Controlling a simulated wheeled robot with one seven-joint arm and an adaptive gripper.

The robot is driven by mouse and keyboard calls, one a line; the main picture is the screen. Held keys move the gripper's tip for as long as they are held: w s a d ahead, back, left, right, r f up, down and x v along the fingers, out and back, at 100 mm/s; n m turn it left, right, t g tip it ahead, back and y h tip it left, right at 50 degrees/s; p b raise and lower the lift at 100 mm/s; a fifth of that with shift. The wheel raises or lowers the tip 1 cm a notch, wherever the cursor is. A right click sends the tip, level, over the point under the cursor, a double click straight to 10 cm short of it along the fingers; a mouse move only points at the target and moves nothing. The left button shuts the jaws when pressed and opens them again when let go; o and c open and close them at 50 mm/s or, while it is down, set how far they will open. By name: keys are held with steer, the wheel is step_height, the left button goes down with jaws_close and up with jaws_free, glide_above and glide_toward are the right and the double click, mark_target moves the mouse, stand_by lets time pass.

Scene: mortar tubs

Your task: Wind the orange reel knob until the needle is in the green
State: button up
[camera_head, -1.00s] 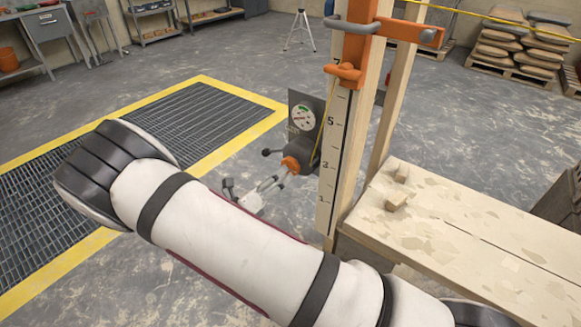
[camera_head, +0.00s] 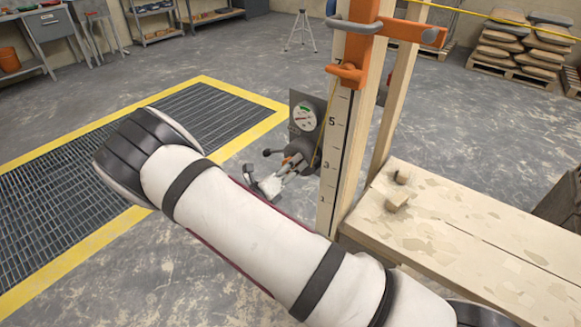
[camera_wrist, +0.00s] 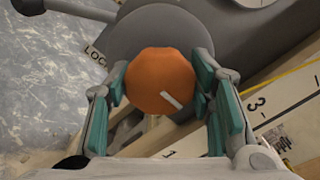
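The orange reel knob (camera_wrist: 160,78) faces me in the wrist view, with a white mark toward its lower right. My gripper (camera_wrist: 160,82) has its two teal-padded fingers on either side of the knob. The fingers are apart; narrow gaps seem to show nearer the palm, and contact at the tips is unclear. In the head view my gripper (camera_head: 281,172) is at the reel (camera_head: 299,155) and mostly hides the knob. The round gauge (camera_head: 305,116) above has a white face with some green; its needle is too small to read. Only its edge shows in the wrist view.
A plank bench (camera_head: 450,230) is at right.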

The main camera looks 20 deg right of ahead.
steer(key=shift+m, duration=0.3)
steer(key=shift+c, duration=0.4)
steer(key=m+p, duration=0.1)
steer(key=m, duration=0.4)
steer(key=m+p, duration=0.1)
steer(key=m, duration=0.4)
steer(key=shift+s+m, duration=0.1)
steer(key=shift+m, duration=0.3)
steer(key=m+p, duration=0.2)
steer(key=m, duration=0.3)
steer(key=m+p, duration=0.1)
steer(key=m, duration=0.4)
steer(key=shift+p, duration=0.4)
steer(key=shift+m, duration=0.3)
steer(key=o, duration=1.2)
steer(key=shift+c, duration=0.2)
